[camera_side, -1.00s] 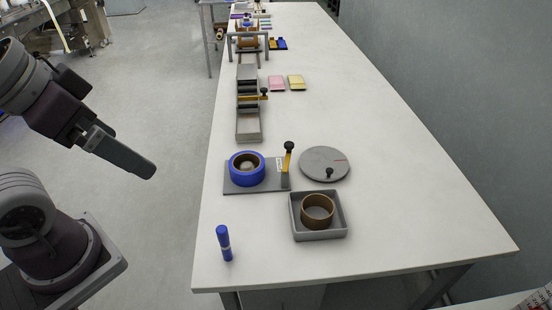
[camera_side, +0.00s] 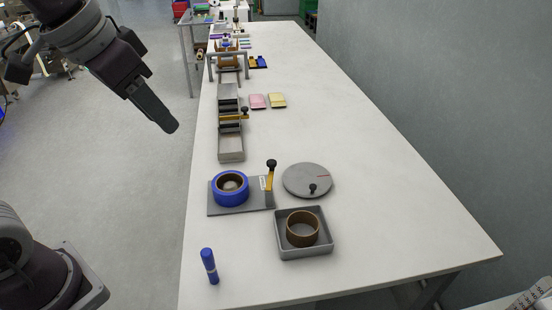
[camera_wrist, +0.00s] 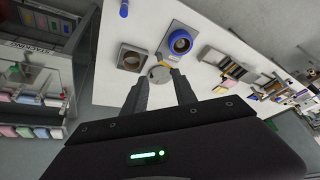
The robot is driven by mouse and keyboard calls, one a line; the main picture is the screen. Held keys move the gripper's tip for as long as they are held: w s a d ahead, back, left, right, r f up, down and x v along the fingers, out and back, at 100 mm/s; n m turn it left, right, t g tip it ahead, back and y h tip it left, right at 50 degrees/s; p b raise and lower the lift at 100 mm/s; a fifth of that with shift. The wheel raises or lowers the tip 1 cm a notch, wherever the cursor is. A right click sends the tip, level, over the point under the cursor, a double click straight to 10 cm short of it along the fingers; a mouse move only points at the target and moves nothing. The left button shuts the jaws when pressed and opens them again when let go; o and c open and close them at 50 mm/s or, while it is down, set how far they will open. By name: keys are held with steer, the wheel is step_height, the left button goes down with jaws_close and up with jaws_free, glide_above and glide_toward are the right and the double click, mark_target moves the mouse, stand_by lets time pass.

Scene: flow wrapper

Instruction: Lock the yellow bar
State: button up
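A yellow bar (camera_side: 269,178) with a black knob stands upright at the right end of a grey plate (camera_side: 226,209) that carries a blue roll (camera_side: 230,188). A second yellow bar (camera_side: 233,117) with a black knob lies across the grey roller frame (camera_side: 231,155) farther back. Which one the task means I cannot tell. My gripper (camera_side: 168,124) hangs in the air left of the table, apart from both bars. In the wrist view, my gripper (camera_wrist: 159,77) has its two fingers spread with nothing between them.
A round grey disc (camera_side: 307,173) with a black knob lies right of the plate. A grey tray (camera_side: 284,252) holds a brown ring (camera_side: 302,229). Pink (camera_side: 257,101) and yellow (camera_side: 277,100) pads lie beside the frame. The table's right side is clear.

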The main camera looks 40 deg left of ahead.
steer(key=shift+m, duration=0.6)
steer(key=w, duration=0.7)
steer(key=w+f, duration=0.1)
steer(key=w, duration=0.3)
steer(key=shift+w+d, duration=0.15)
steer(key=shift+w, duration=0.15)
jaws_close()
steer(key=w+f+m+g+h, duration=0.1)
steer(key=w+f+m, duration=0.1)
steer(key=w+f, duration=1.5)
steer(key=w, duration=0.4)
steer(key=shift+w+a+f+g+h, duration=0.2)
steer(key=shift+a+f+g+h, duration=0.05)
steer(key=shift+f+g+h, duration=0.05)
